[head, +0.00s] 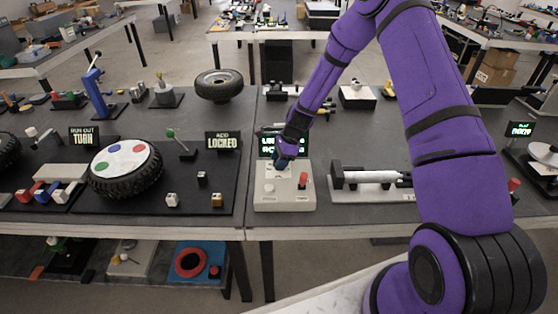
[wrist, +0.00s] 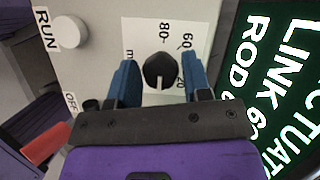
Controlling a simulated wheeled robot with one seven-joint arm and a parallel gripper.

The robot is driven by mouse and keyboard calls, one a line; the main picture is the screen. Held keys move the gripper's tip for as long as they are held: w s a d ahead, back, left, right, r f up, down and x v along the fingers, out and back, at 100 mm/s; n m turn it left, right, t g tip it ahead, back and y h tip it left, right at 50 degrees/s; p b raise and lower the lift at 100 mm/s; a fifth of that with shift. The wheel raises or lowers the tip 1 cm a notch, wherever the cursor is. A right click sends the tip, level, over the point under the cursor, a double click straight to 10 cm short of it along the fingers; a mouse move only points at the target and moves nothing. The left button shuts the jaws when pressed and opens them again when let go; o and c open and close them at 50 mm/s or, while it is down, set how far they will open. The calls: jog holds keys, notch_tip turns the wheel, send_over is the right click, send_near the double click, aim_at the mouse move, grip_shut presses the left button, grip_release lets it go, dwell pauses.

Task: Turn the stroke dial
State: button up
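The stroke dial is a round black knob (wrist: 160,71) with a small white mark, on a white scale plate (wrist: 185,30) printed with numbers such as 80 and 60, in the wrist view. My gripper (wrist: 160,85) has its two blue fingers apart, one on each side of the knob, with visible gaps between fingers and knob. In the head view my gripper (head: 282,162) is over the light grey control box (head: 285,203) and hides the dial there. I cannot tell how deep the fingertips reach along the knob.
A white knob (wrist: 70,32) by the RUN label and a red lever (wrist: 44,145) are on the same box. A horizontal rod mechanism (head: 370,178) lies right of the box in the head view.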

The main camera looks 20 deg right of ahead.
jog(key=c, duration=0.5)
